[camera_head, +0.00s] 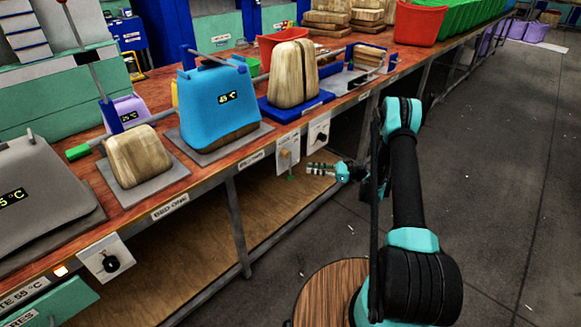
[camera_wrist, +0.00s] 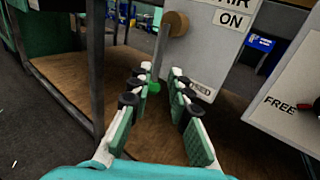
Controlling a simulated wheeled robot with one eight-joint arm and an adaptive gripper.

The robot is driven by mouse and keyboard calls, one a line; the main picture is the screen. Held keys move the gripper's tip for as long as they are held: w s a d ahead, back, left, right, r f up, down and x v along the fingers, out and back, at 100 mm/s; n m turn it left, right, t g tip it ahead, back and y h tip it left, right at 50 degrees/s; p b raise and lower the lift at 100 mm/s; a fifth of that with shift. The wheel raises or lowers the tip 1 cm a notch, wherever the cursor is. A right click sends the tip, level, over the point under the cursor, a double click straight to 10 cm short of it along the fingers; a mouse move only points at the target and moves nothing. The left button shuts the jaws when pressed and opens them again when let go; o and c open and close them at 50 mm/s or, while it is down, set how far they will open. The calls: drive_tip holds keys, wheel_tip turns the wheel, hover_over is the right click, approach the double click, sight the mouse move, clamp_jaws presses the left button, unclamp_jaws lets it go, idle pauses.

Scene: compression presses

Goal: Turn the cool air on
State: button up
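The cool air panel (camera_head: 288,155) is a pale plate on the bench front, also in the wrist view (camera_wrist: 212,50). Its labels read "...AIR", "ON" and, partly hidden, "...OSED". A grey lever (camera_wrist: 158,52) with a round wooden-coloured pivot (camera_wrist: 176,23) hangs down from it. The lever's green tip (camera_head: 290,178) also shows in the wrist view (camera_wrist: 147,92). My gripper (camera_head: 310,168) is just right of the tip in the head view. In the wrist view my gripper (camera_wrist: 159,75) is open, the lever's lower end appearing between its fingers. Contact cannot be told.
A neighbouring panel (camera_head: 318,131) with a dark knob stands to the right; it reads "FREE" in the wrist view (camera_wrist: 265,122). A bench leg (camera_wrist: 95,65) stands left of my fingers. Presses, including a blue one (camera_head: 215,105), sit above. The floor (camera_head: 490,190) at right is open.

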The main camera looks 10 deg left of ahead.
sight(290, 174)
drive_tip(key=a, duration=1)
drive_tip(key=shift+w+a, duration=0.15)
drive_tip(key=shift+w, duration=0.25)
drive_tip(key=shift+c, duration=0.5)
clamp_jaws()
